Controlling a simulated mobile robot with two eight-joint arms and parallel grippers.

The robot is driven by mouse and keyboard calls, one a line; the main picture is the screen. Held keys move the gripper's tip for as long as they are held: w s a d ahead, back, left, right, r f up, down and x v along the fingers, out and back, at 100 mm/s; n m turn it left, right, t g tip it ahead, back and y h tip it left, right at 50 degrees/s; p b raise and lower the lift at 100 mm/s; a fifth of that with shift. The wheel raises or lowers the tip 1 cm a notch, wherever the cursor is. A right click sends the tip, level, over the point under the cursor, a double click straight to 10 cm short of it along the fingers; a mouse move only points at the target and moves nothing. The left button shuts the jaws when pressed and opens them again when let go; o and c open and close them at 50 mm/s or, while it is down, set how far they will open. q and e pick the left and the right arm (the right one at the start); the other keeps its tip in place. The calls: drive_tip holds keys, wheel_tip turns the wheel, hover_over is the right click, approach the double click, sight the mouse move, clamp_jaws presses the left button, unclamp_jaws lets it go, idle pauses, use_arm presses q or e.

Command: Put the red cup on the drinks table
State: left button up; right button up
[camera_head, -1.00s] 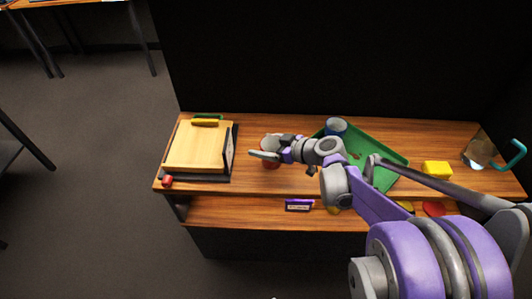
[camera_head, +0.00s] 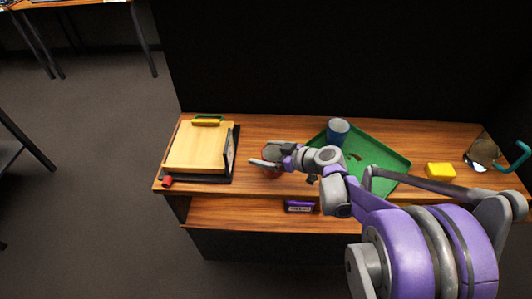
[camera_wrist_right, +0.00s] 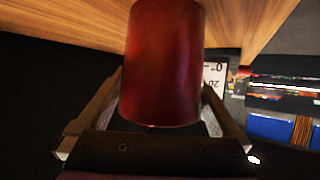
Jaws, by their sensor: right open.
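The red cup (camera_wrist_right: 165,65) fills the middle of the right wrist view, between the two fingers of my right gripper (camera_wrist_right: 150,110). The fingers are open on either side of it; a grip is not visible. In the head view, the red cup (camera_head: 271,174) shows only as a small red patch below my right gripper (camera_head: 265,160), which covers most of it, on the wooden table (camera_head: 260,129). I cannot tell which table is the drinks table. My left gripper is out of view.
A wooden board (camera_head: 196,152) on a dark base lies left of the gripper. A yellow block (camera_head: 440,171) and a glass jug (camera_head: 482,152) are farther right. Another table (camera_head: 70,4) stands at upper left.

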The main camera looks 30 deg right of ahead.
drive_tip(key=p+v, duration=0.2)
drive_tip(key=v, duration=0.9)
drive_tip(key=s+a+f+m+g+h, duration=0.2)
drive_tip(key=s+a+f+g, duration=0.1)
drive_tip(key=s+a, duration=0.4)
drive_tip(key=s+a+f+m+g+h, duration=0.3)
drive_tip(key=s+a+f, duration=0.1)
drive_tip(key=s+a, duration=0.3)
drive_tip(key=shift+s+f+g, duration=0.15)
drive_tip(key=shift+s+g, duration=0.25)
drive_tip(key=shift+s, duration=0.3)
drive_tip(key=shift+a, duration=0.15)
